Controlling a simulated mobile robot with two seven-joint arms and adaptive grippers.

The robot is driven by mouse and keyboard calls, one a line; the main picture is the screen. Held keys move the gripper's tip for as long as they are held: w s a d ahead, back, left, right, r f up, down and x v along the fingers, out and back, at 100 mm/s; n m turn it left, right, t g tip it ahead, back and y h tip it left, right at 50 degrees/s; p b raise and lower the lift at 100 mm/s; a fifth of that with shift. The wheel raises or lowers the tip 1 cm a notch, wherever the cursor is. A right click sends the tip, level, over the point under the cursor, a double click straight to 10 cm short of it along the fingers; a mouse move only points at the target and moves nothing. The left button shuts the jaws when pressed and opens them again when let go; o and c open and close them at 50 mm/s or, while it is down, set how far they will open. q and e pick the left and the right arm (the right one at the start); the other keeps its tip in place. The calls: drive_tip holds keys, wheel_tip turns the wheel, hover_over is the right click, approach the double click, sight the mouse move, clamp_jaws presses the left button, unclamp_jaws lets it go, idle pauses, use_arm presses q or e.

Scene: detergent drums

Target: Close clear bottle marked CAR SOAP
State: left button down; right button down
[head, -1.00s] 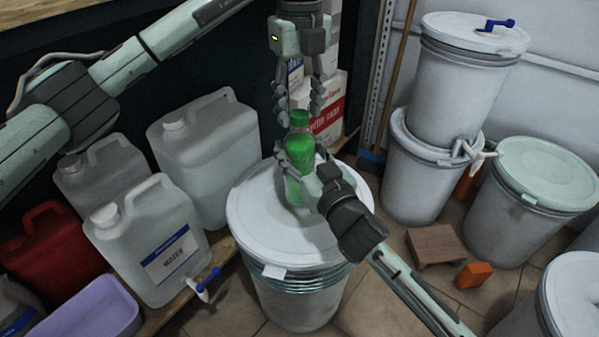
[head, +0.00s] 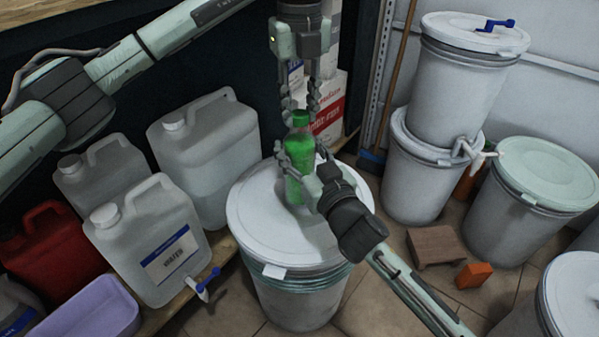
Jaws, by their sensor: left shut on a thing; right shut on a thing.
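A clear bottle of green liquid (head: 300,152) stands upright above the white lid of a large drum in the middle of the head view. Its green cap (head: 300,118) sits at the top of the neck. My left gripper (head: 301,107) points straight down from above and is shut on the cap. My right gripper (head: 298,172) comes from the lower right and is shut on the bottle's body. Its fingers hide part of the body, and I cannot read any marking on the bottle.
The white-lidded drum (head: 250,225) is under the bottle. Pale jerrycans (head: 150,240) stand at left beside a lilac tub (head: 85,312). Stacked buckets (head: 465,75) and a drum with a greenish lid (head: 550,172) stand at right. A brown block (head: 434,243) lies on the floor.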

use_arm(q)
drive_tip(key=m, duration=0.7)
drive_tip(key=shift+m, duration=0.4)
drive_tip(key=m, duration=0.6)
drive_tip(key=c, duration=1.2)
unclamp_jaws()
drive_tip(key=shift+r, duration=0.1)
wheel_tip(320, 180, up, 4)
drive_tip(key=shift+r, duration=0.1)
drive_tip(key=shift+c, duration=0.3)
